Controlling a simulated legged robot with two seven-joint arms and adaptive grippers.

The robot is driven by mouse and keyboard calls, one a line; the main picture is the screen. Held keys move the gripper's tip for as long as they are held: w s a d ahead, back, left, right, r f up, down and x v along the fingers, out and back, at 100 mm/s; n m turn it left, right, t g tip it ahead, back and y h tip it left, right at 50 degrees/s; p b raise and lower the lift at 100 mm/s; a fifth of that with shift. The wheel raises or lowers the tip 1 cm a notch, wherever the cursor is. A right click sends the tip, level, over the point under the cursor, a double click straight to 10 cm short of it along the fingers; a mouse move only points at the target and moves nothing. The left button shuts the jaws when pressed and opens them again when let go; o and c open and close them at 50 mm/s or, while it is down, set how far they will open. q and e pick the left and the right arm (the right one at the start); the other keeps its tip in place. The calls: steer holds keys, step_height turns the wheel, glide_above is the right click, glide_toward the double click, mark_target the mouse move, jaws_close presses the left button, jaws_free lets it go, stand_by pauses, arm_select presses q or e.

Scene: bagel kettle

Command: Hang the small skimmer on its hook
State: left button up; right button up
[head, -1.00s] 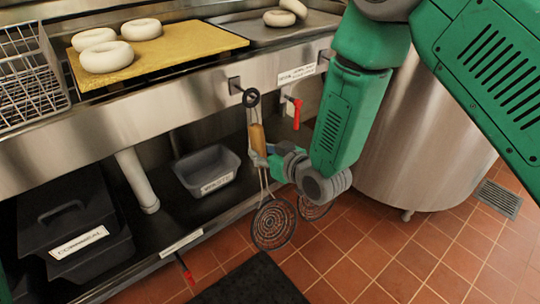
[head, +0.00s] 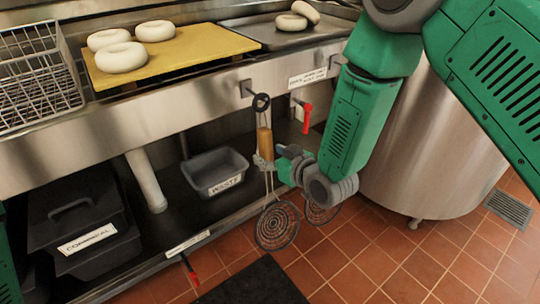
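A skimmer with a wooden handle (head: 264,141), a black top ring (head: 261,102) and a round wire head (head: 277,226) hangs upright in front of the counter's front panel. Its ring is at a dark hook (head: 246,88); I cannot tell whether the ring is over the hook or just in front. My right gripper (head: 264,162) is shut on this skimmer at the lower end of its handle. A second wire skimmer head (head: 321,211) shows partly behind my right wrist; its upper part is hidden. My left gripper is not in view.
A red-handled valve (head: 306,117) and a labelled panel (head: 307,77) are right of the hook. A steel kettle (head: 430,150) stands right. Bagels (head: 121,57) lie on a yellow board (head: 190,50) above. A grey waste bin (head: 216,171) sits on the lower shelf.

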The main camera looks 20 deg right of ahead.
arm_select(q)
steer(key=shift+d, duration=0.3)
arm_select(e)
steer(key=shift+d+f, duration=0.1)
steer(key=shift+d, duration=0.2)
steer(key=shift+s+d, duration=0.1)
steer(key=shift+s, duration=0.05)
steer(key=v, duration=1.2)
arm_select(q)
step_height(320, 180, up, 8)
steer(key=p, duration=0.7)
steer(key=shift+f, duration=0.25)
arm_select(e)
steer(key=s+d+f+m+g+h, duration=0.1)
steer(key=s+f+g, duration=0.3)
steer(key=s, duration=0.4)
steer(key=s+d+f+m+g+h, duration=0.1)
steer(key=s+d+f+g, duration=0.3)
steer(key=s, duration=0.5)
steer(key=s+d+f+m+g+h, duration=0.1)
steer(key=s+d+f+g+h, duration=0.1)
steer(key=s+f+g, duration=0.2)
steer(key=s+f, duration=0.3)
steer(key=s, duration=0.2)
steer(key=shift+d+g+h, duration=0.3)
steer(key=shift+g, duration=0.1)
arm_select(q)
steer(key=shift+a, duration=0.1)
